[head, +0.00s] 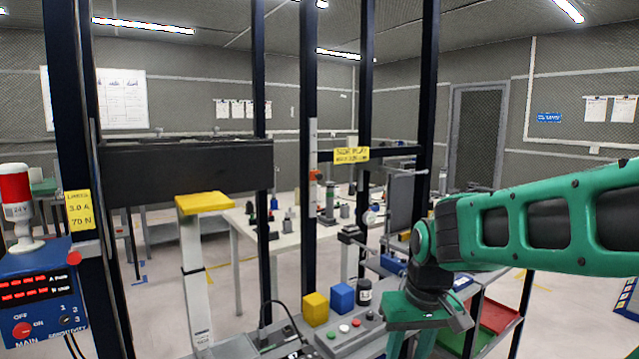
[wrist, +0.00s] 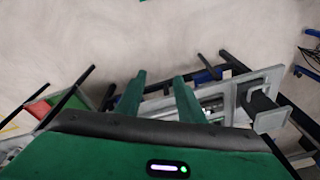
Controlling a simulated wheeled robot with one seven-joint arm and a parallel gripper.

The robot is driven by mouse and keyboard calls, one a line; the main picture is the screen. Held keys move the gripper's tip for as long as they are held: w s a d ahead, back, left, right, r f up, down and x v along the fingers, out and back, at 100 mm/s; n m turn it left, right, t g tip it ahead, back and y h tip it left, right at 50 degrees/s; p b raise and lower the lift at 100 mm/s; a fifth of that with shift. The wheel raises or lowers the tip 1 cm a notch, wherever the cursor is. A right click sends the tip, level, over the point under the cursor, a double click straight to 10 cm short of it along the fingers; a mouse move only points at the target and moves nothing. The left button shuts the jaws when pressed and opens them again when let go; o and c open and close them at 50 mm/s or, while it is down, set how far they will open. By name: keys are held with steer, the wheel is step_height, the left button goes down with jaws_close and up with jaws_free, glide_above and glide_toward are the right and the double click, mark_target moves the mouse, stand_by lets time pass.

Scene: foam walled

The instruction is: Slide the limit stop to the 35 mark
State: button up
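A small orange-red piece (head: 315,175), which looks like the limit stop, sits on a pale upright scale strip (head: 313,140) on a black post. The scale's marks are too small to read, so I cannot tell which mark it is at. My gripper (head: 412,345) is at the lower right of the head view, pointing down, well right of and below the orange-red piece. In the wrist view my gripper (wrist: 160,78) shows two green fingers standing apart with nothing held between them. The orange-red piece is not recognisable in the wrist view.
Black upright posts (head: 368,100) stand around the scale. A yellow block (head: 315,309), a blue block (head: 342,297) and a dark jar (head: 364,291) stand near a button box (head: 350,335). A yellow-topped column (head: 205,203) is at left. A grey metal fixture (wrist: 215,95) lies below the fingers.

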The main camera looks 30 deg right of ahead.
steer(key=w+d+r+n+t, duration=0.2)
steer(key=w+r+t, duration=0.2)
steer(key=w, duration=0.7)
steer(key=n+t, duration=0.3)
steer(key=t, duration=0.9)
glide_toward(321, 178)
steer(key=shift+y, duration=0.4)
steer(key=w, duration=0.8)
